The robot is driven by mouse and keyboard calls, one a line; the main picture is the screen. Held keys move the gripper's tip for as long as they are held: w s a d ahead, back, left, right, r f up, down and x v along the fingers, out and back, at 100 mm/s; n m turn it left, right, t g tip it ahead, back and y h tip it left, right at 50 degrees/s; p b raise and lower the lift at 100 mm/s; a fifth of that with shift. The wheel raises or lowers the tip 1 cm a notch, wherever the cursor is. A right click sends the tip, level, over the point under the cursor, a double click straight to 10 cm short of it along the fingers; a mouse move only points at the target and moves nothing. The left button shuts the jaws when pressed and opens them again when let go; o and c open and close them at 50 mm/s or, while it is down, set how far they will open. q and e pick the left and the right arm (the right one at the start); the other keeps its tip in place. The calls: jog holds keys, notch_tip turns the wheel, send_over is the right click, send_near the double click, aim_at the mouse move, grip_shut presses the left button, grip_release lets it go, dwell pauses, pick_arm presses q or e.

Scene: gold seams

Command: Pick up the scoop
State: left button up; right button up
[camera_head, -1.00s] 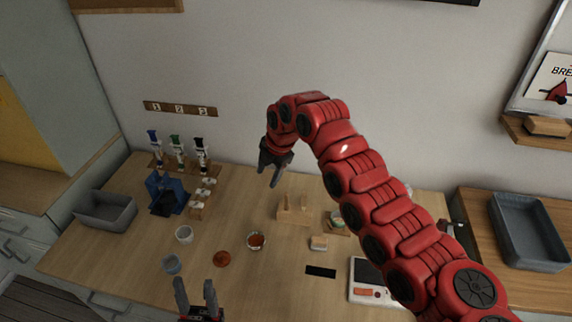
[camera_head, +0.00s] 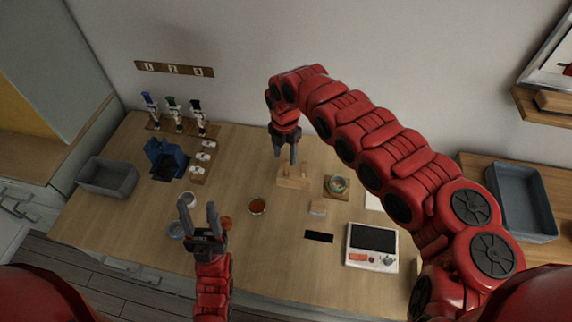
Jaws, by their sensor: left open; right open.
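I cannot clearly pick out the scoop. A small light wooden stand (camera_head: 293,181) is on the table below my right gripper. My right gripper (camera_head: 286,158) points down with its fingers apart, just above or behind this stand. Whether it touches the stand, or anything lying on it, I cannot tell. My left gripper (camera_head: 199,207) is open and empty at the table's front, with its fingers pointing away from me. It partly covers the area by a white cup (camera_head: 189,198), a blue-grey cup (camera_head: 176,230) and a copper-coloured disc (camera_head: 226,222).
A small bowl with reddish-brown contents (camera_head: 257,206) stands mid-table. To the right are a wooden block (camera_head: 317,207), a round container on a board (camera_head: 337,185), a black strip (camera_head: 319,237) and a white scale (camera_head: 372,249). A blue holder (camera_head: 166,158) and grey bin (camera_head: 108,178) stand left.

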aim_at(286, 160)
jog(key=shift+s+f, duration=0.1)
jog(key=shift+f, duration=0.3)
notch_tip(286, 160, down, 4)
jog(key=shift+f+p, duration=0.2)
jog(key=shift+p, duration=0.95)
jog(key=shift+w+d+f, duration=0.15)
jog(key=shift+w+f, duration=0.1)
jog(key=shift+f, duration=0.1)
grip_shut()
